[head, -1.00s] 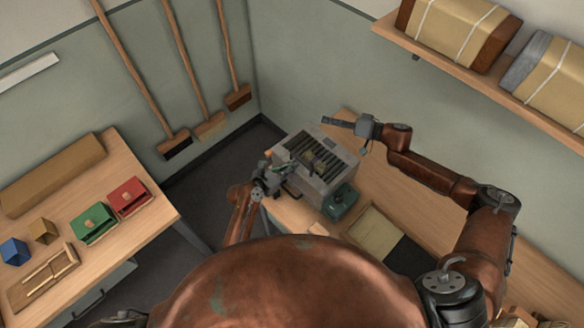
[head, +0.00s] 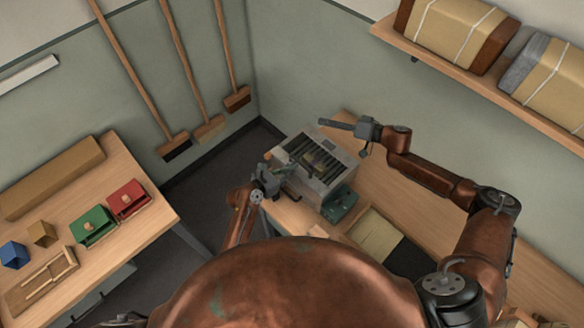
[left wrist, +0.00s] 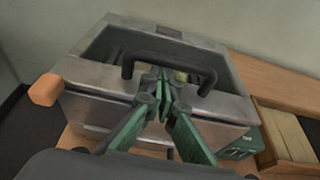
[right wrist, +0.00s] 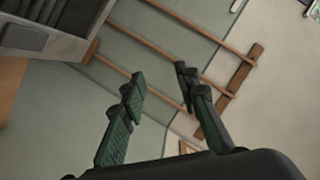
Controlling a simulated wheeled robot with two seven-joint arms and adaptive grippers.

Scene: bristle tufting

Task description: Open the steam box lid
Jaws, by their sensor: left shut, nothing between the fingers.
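The steam box (head: 325,187) is a grey metal box on the right-hand table, with dark slats showing in its top. In the left wrist view the box (left wrist: 95,78) fills the middle, with a dark recess in its top. A dark bar handle (left wrist: 128,66) stands at its near side. My left gripper (left wrist: 163,82) is shut and empty, its fingertips overlapping the handle in that view; I cannot tell whether they touch it. In the head view my left gripper (head: 280,174) is at the box's left side. My right gripper (right wrist: 160,82) is open and empty, above and behind the box.
A green unit (head: 340,205) sits against the box's front right. A shallow tray (head: 375,236) lies nearer on the table. The left table (head: 150,215) holds a red bin (head: 128,198), a green bin (head: 93,225) and blocks.

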